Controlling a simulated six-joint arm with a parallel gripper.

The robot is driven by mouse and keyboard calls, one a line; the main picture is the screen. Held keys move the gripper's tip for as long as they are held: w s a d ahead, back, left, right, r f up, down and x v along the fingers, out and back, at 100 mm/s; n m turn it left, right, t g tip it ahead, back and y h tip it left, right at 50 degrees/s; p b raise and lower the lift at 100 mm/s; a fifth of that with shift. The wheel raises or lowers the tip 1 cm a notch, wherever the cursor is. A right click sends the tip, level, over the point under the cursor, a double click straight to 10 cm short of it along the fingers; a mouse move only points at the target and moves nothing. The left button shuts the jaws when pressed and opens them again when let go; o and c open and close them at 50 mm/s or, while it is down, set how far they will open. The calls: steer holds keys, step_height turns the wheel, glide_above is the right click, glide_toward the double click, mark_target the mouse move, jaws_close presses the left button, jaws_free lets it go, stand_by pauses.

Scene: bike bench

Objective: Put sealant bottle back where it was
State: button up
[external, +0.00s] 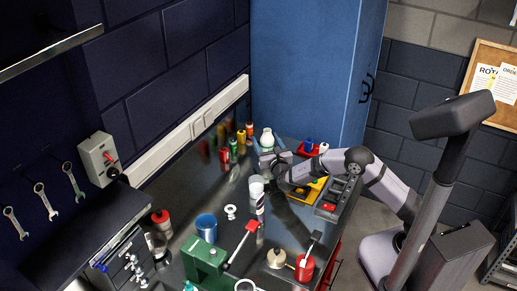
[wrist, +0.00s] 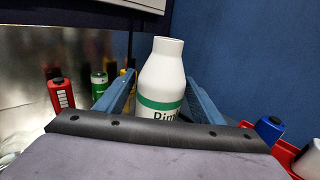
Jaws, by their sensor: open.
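A white bottle with a green band and partly hidden dark lettering stands upright in the wrist view (wrist: 164,85); I take it to be the sealant bottle. It shows in the external view (external: 266,138) at the far end of the bench, by the blue cabinet. My gripper (wrist: 160,82) is open, with one blue finger on each side of the bottle. I cannot tell whether either finger touches it. The bottle's lower part is hidden behind my gripper's body. In the external view my gripper (external: 263,152) is low over the far end, just in front of the bottle.
A red bottle (wrist: 61,97) and a green bottle (wrist: 99,85) stand left of my gripper. A red bin (wrist: 285,154) with a blue-topped item is at right. A blue cup (external: 206,228), green vise (external: 203,260) and red container (external: 304,268) occupy the near bench.

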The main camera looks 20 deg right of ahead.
mark_target(269, 148)
steer(key=s+b, duration=0.2)
steer(key=s, duration=0.8)
steer(key=shift+s, duration=0.2)
steer(key=d+r+m+g+h+p, duration=0.3)
steer(key=d+m+h, duration=0.45)
steer(key=d, duration=0.85)
steer(key=s+d+m+g+h+p, duration=0.1)
steer(key=s+d+m+g+h, duration=0.1)
steer(key=s+d+m+g, duration=0.45)
steer(key=s+d+m+g+h+p, duration=0.1)
steer(key=s+d+m+g+h, duration=0.15)
steer(key=d, duration=0.75)
steer(key=s+d+f+m+g+y+p, duration=0.1)
steer(key=s+d+f+m+g+y, duration=0.3)
steer(key=s, duration=0.3)
steer(key=s+a+f+m+g+y+p, duration=0.1)
steer(key=s+f+m+y, duration=0.2)
steer(key=m, duration=0.4)
steer(key=s+a+f+m+g+y+p, duration=0.1)
steer(key=s+a+f+m+y, duration=0.1)
steer(key=s+m+y, duration=0.3)
steer(key=s+f+m, duration=0.1)
steer(key=s+m, duration=0.2)
steer(key=shift+s+a+p, duration=0.2)
steer(key=shift+a+p, duration=0.05)
steer(key=shift+p, duration=0.05)
